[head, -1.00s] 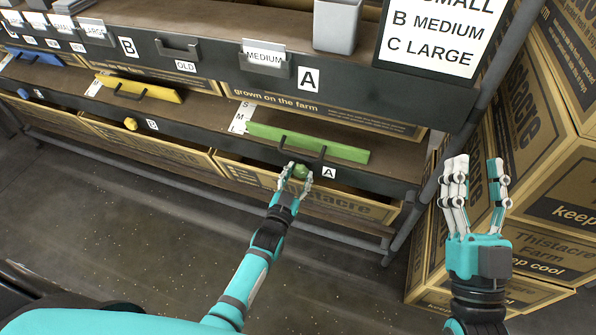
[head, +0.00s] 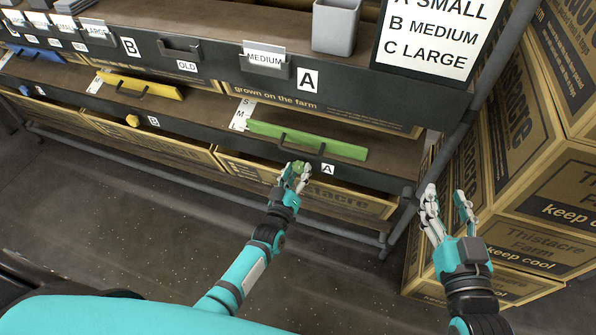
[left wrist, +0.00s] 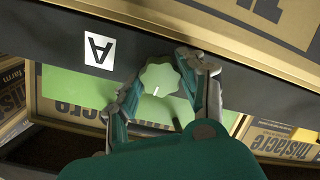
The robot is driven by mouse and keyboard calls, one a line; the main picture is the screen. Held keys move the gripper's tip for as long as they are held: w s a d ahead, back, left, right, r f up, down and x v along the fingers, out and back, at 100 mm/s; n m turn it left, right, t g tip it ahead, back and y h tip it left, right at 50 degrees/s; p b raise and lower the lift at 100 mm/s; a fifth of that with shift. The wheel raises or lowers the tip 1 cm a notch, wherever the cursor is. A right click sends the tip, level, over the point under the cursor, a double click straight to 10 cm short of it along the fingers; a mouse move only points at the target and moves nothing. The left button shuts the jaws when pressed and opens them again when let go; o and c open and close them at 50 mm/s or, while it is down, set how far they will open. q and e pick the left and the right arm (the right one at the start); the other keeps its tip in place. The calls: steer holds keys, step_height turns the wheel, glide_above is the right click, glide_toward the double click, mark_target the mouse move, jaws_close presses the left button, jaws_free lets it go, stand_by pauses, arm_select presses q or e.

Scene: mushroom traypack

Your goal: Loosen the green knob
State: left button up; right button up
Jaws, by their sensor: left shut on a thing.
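The green knob (head: 299,166) is on the dark front rail of the rack, left of the "A" label. It also shows in the left wrist view (left wrist: 158,77) with a lobed edge and a white mark on its face. My left gripper (head: 296,174) is at the knob, shut on it with fingers on both sides. In the left wrist view one finger (left wrist: 187,62) lies right of the knob and the other lower left. My right gripper (head: 446,196) is open and empty, in the air to the right of the rack.
A green bar with a dark handle (head: 320,142) lies just above the knob. A yellow knob (head: 132,120) and yellow bar (head: 140,85) sit further left. Cardboard boxes (head: 530,225) are stacked at the right. The floor (head: 150,240) in front is clear.

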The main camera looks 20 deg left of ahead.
arm_select(q)
steer(key=shift+f, duration=0.1)
stand_by(0.4)
steer(key=o, duration=1.2)
steer(key=shift+c, duration=0.2)
steer(key=s, duration=1.2)
steer(key=shift+a, duration=0.2)
